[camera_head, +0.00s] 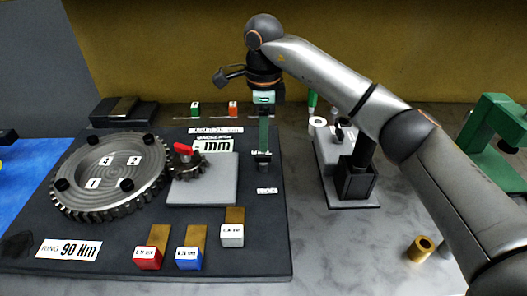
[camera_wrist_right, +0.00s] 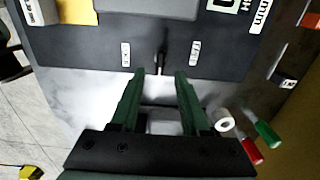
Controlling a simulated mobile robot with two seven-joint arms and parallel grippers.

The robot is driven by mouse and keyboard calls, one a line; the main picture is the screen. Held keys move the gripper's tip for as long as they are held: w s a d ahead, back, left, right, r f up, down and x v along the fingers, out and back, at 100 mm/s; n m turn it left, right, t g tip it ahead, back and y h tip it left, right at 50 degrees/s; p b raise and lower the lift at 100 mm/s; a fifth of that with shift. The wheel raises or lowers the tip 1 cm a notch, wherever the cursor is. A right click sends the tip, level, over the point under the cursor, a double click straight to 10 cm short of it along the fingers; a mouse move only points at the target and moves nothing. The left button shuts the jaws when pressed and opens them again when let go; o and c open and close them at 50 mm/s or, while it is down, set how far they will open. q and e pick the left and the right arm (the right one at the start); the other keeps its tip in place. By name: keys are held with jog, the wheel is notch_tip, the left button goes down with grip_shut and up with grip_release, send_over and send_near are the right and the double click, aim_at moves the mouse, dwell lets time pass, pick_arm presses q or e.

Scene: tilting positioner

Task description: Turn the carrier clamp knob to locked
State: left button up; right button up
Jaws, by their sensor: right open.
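A small dark knob with a narrow bar handle, which I take for the carrier clamp knob (camera_head: 263,161), stands near the right edge of the dark base plate (camera_head: 265,235). In the right wrist view the knob (camera_wrist_right: 161,62) lies just beyond the fingertips, between two small white labels too blurred to read. My right gripper (camera_head: 264,146) points down over the knob, its green fingers hiding part of it. In the wrist view the gripper (camera_wrist_right: 160,73) is open, with nothing visibly held. I cannot tell whether the fingers touch the knob. My left gripper is not in view.
A large toothed ring (camera_head: 112,172) and a small pinion with a red handle (camera_head: 183,149) stand left of the knob. A grey block (camera_head: 203,185) lies between. Red (camera_head: 148,258), blue (camera_head: 189,258) and white blocks sit in front. A grey fixture (camera_head: 335,160) stands to the right.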

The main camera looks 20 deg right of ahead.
aim_at(263, 163)
notch_tip(263, 163, down, 5)
jog(key=shift+f, duration=0.1)
dwell(0.3)
grip_shut()
dwell(0.5)
